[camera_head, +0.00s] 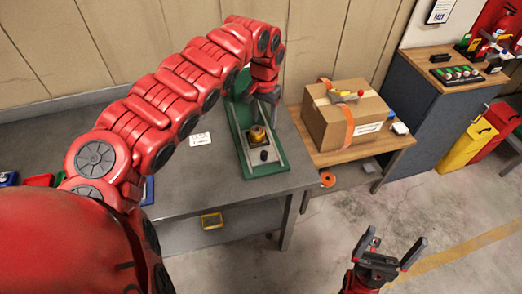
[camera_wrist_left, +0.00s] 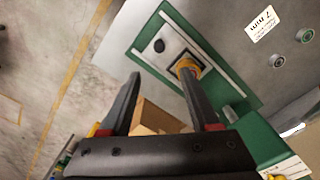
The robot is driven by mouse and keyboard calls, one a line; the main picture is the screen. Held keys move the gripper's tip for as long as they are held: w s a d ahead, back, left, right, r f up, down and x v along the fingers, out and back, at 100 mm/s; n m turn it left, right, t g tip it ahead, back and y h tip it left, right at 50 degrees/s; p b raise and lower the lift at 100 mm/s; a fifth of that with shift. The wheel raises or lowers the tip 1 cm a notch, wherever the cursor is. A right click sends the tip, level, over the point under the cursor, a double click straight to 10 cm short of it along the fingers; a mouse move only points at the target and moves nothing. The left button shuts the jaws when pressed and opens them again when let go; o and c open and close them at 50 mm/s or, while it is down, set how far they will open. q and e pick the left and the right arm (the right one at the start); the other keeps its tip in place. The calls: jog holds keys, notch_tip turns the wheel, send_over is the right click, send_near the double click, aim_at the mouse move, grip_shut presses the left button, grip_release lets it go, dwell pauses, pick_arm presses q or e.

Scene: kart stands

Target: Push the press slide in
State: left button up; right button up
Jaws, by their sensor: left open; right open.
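The green press (camera_head: 243,140) stands on the grey workbench, with pale rails along its base. Its slide carries a yellow round part (camera_head: 257,136) and has a black knob (camera_head: 264,155) at the front. In the left wrist view the green base (camera_wrist_left: 150,30), the knob (camera_wrist_left: 159,46) and the yellow part (camera_wrist_left: 187,65) show beyond my fingers. My left gripper (camera_wrist_left: 162,74) is open and empty above the press; in the head view it is at the rear of the press, partly hidden by its own arm. My right gripper (camera_head: 390,246) is open and empty over the floor.
A cardboard box (camera_head: 345,112) stands on a wooden table right of the workbench (camera_head: 200,180). A white label card (camera_head: 200,139) lies left of the press. A blue cabinet (camera_head: 425,110) and yellow and red bins (camera_head: 468,146) are further right. The floor in front is clear.

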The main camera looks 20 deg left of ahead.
pick_arm(q)
send_over(264, 152)
notch_tip(264, 152, down, 6)
notch_tip(264, 152, down, 6)
jog(key=shift+s+d+r+b, duration=0.1)
jog(key=shift+d+b, duration=0.05)
jog(key=shift+b, duration=0.8)
notch_tip(264, 152, down, 4)
jog(key=shift+r+p, duration=0.25)
jog(key=shift+p, duration=0.35)
jog(key=shift+f, duration=0.9)
jog(key=shift+c, duration=0.3)
grip_shut()
